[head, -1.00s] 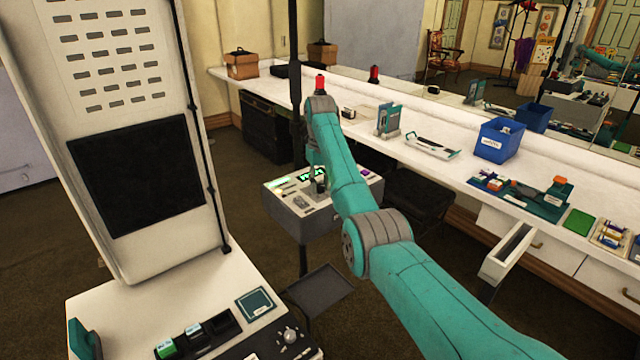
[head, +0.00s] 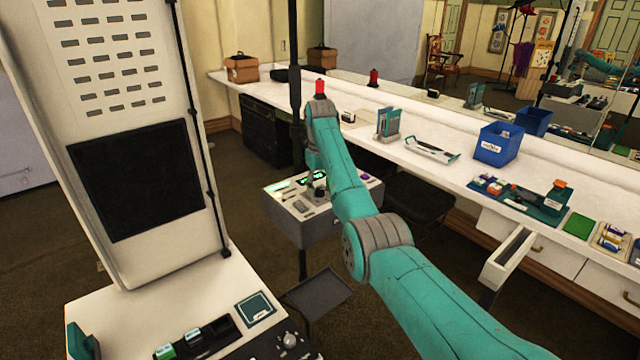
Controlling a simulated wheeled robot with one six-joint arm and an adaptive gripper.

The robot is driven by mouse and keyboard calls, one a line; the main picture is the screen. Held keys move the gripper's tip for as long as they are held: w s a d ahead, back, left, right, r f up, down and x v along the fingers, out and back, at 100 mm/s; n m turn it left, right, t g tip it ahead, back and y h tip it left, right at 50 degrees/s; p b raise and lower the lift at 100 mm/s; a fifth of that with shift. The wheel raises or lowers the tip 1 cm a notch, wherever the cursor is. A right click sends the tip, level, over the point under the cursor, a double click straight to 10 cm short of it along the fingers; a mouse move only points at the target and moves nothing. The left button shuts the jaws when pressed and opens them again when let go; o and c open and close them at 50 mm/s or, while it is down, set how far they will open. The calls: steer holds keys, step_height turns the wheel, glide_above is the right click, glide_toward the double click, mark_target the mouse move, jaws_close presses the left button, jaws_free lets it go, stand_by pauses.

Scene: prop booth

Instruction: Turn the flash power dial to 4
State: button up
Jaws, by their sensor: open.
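A grey control box (head: 330,229) on a stand is in the middle of the head view. Its sloped top carries lit green displays, pale strips and small knobs. A small dark round knob (head: 300,206) sits on the left part of its top. I cannot read any marks, so I cannot tell which control is the flash power dial or where it points. My gripper (head: 317,191) is over the box's top, pointing down and small in the picture. My arm partly hides it and the right part of the panel. I cannot tell whether it touches a knob.
A near white console (head: 240,290) at lower left has a round knob (head: 290,340) and a tall panel behind it. A dark tray (head: 318,291) sits between it and the box. The long white counter (head: 360,128) holds a blue bin (head: 498,145). An open drawer (head: 508,258) juts out at right.

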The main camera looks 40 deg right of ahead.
mark_target(320, 190)
steer(key=m, duration=0.4)
step_height(320, 190, up, 11)
steer(key=shift+m, duration=0.3)
stand_by(0.3)
steer(key=shift+f, duration=0.15)
